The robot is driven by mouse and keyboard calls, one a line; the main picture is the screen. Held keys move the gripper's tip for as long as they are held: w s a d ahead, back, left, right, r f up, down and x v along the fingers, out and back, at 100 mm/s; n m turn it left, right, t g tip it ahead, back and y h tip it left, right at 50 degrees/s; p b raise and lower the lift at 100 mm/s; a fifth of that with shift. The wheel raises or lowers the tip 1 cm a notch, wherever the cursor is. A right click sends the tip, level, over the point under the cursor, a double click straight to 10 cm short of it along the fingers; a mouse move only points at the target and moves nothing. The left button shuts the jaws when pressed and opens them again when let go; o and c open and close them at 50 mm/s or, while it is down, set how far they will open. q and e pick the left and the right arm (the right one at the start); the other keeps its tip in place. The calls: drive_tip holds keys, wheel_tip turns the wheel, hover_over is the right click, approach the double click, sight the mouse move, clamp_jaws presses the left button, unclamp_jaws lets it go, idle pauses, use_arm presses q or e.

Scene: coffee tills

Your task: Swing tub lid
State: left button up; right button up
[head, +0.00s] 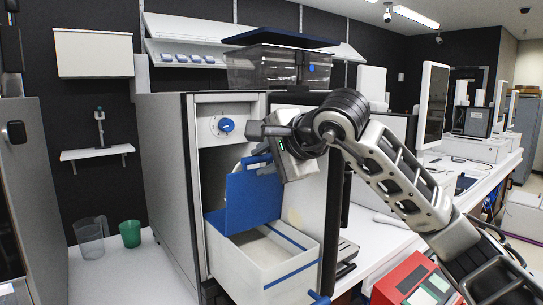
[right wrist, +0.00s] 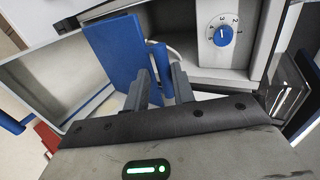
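The tub (head: 262,265) is a pale open box with blue edging, pulled partway out of the grey machine's front in the head view. Its flat blue lid (head: 246,201) stands steeply upright over the tub's opening; it also shows in the right wrist view (right wrist: 116,55). My right gripper (head: 263,158) is at the lid's upper edge. In the right wrist view, the fingers (right wrist: 160,80) sit on either side of a blue bar (right wrist: 158,62) beside the lid, close against it, and look shut on it. My left gripper is not in view.
The grey machine (head: 162,160) has a blue dial (head: 226,125) above the tub. A clear cup (head: 90,237) and green cup (head: 130,233) stand left of the machine. A red till device (head: 408,280) is at the lower right, beneath my right arm.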

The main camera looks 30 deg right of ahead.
drive_tip(key=shift+s+d+f+b, duration=0.1)
drive_tip(key=shift+s+b, duration=0.3)
drive_tip(key=shift+c, duration=0.3)
drive_tip(key=shift+s+f+b, duration=0.15)
drive_tip(key=shift+s+b, duration=0.15)
drive_tip(key=shift+s, duration=0.2)
drive_tip(key=shift+s+f+b, duration=0.15)
drive_tip(key=shift+s+b, duration=0.15)
drive_tip(key=shift+s, duration=0.2)
clamp_jaws()
drive_tip(key=shift+s+f, duration=0.1)
drive_tip(key=shift+s, duration=0.4)
drive_tip(key=s+f+b, duration=0.1)
drive_tip(key=b, duration=0.1)
drive_tip(key=s+f+b, duration=0.1)
drive_tip(key=s, duration=0.1)
drive_tip(key=shift+s+d+f+b, duration=0.1)
drive_tip(key=shift+d+f+b, duration=0.1)
drive_tip(key=shift+b, duration=0.2)
